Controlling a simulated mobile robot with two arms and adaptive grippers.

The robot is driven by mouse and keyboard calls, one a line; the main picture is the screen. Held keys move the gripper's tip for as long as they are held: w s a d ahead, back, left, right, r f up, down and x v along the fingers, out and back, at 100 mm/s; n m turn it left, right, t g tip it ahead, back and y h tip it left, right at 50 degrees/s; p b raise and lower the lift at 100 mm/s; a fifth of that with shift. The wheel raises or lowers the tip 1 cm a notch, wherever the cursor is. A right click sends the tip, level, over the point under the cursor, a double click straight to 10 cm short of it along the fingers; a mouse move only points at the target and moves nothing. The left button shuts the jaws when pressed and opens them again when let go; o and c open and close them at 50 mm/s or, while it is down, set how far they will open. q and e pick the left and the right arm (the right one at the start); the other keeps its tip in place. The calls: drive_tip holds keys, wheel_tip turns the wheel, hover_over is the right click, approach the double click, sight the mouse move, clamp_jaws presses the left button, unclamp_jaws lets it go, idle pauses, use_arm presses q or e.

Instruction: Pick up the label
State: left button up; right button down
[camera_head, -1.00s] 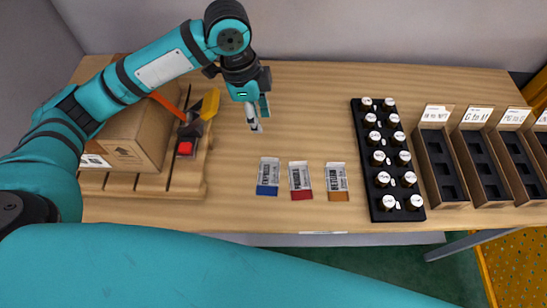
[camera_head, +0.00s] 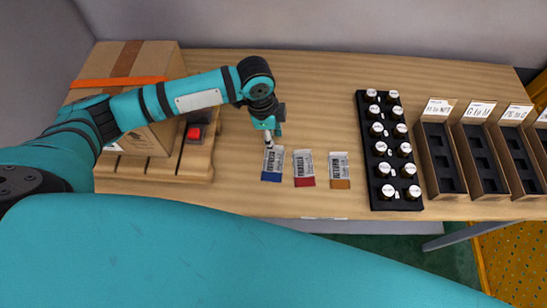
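Three small labels lie in a row on the wooden table: a blue-edged label (camera_head: 273,167), a red-edged label (camera_head: 304,169) and an orange-edged label (camera_head: 340,171). My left gripper (camera_head: 269,143) points down at the top edge of the blue-edged label. Its fingertips overlap that edge in the picture; I cannot tell whether they touch it. The fingers look close together, but their exact opening is too small to make out. My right gripper is not in view.
A black tray (camera_head: 396,203) of several white-capped bottles stands right of the labels. Open boxes with title cards, one marked G to M (camera_head: 478,152), stand further right. A cardboard box (camera_head: 146,143) sits on a wooden rack at left, beside a red-topped item (camera_head: 194,134).

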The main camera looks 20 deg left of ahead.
sight(273, 163)
use_arm(q)
drive_tip(key=shift+d+f+p, duration=0.15)
drive_tip(key=shift+f+p, duration=0.05)
drive_tip(key=shift+f, duration=0.75)
drive_tip(key=shift+d+f+p, duration=0.15)
drive_tip(key=shift+f, duration=0.75)
clamp_jaws()
